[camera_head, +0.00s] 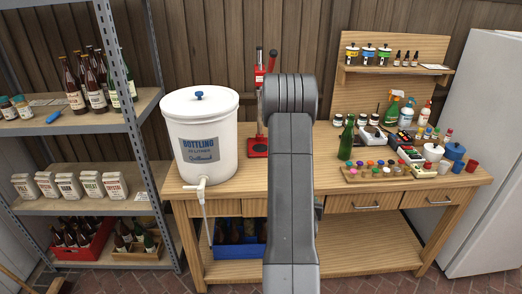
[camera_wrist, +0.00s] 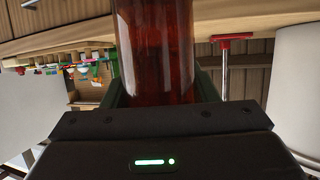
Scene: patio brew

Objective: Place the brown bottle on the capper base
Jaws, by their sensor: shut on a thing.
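My gripper (camera_wrist: 162,88) is shut on the brown bottle (camera_wrist: 155,45), which fills the upper middle of the wrist view. A finger shows at each side of the glass.
A white bottling bucket (camera_head: 201,130) with a tap stands left of the capper on the wooden bench (camera_head: 240,175). A green bottle (camera_head: 346,140), a tray of colored caps (camera_head: 375,172) and several small containers stand to the right. A metal shelf (camera_head: 90,120) is at left, a white fridge (camera_head: 485,140) at right.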

